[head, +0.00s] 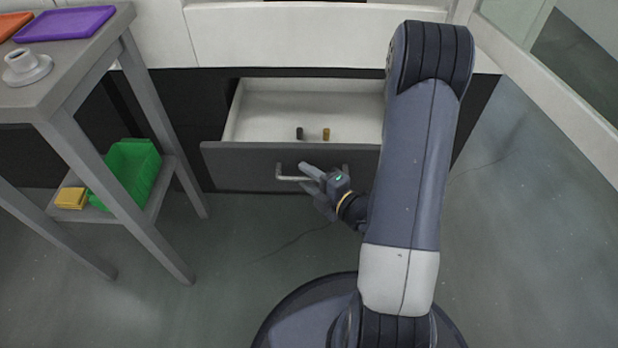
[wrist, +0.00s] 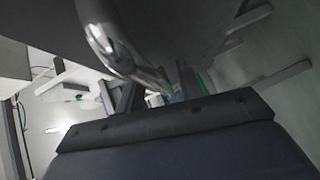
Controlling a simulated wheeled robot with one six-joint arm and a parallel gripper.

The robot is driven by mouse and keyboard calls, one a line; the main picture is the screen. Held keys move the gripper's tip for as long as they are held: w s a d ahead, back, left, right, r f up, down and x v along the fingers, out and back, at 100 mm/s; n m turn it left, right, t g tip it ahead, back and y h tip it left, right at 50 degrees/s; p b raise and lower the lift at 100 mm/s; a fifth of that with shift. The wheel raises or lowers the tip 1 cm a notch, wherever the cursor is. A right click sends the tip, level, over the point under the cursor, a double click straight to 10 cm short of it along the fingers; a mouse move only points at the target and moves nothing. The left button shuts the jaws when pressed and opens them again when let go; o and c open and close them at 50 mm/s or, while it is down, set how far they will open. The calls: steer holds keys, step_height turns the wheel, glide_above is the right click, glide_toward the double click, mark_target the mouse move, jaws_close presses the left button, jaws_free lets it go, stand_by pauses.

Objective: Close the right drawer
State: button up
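The drawer (head: 242,160) stands open, with a dark grey front and a pale inside. A metal bar handle (head: 288,178) is on its front. My gripper (head: 312,180) is at the handle, in front of the drawer face. Its fingers overlap the bar in the head view, and I cannot tell whether they grip it or only lie around it. In the wrist view the shiny handle (wrist: 115,48) runs close in front of the dark gripper body (wrist: 165,125). My arm hides the drawer's right end.
Two small cylinders, one dark (head: 299,133) and one brown (head: 326,134), stand in the drawer. The floor at right is clear.

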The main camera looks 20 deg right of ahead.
jaws_close()
stand_by(0.4)
